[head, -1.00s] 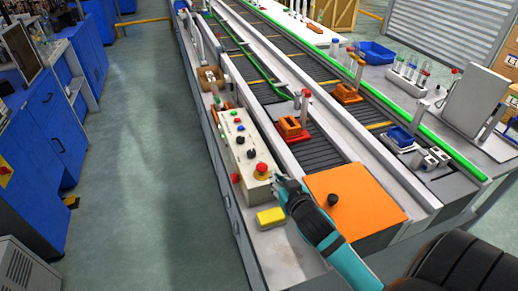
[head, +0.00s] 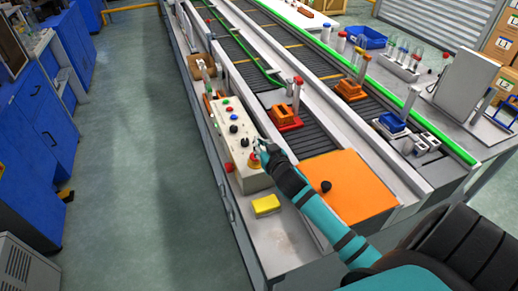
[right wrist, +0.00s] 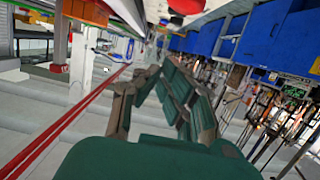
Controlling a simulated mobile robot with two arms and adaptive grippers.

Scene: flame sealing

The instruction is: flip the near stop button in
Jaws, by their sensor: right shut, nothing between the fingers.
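The near stop button (head: 253,162) is a red mushroom head on a yellow base. It sits at the near end of the white control box (head: 240,178) in the head view. My right gripper (head: 262,147) is shut and empty, at the button's upper right edge, and partly covers it. I cannot tell whether they touch. In the right wrist view my gripper's fingers (right wrist: 155,92) reach forward, and a red round thing (right wrist: 188,5) is cut off at the top edge. My left gripper is out of view.
Black knobs (head: 244,142) and small coloured buttons sit farther up the box. A yellow block (head: 266,205) lies in front of the box. An orange panel with a black knob (head: 352,188) is beside my right arm. The conveyor runs behind.

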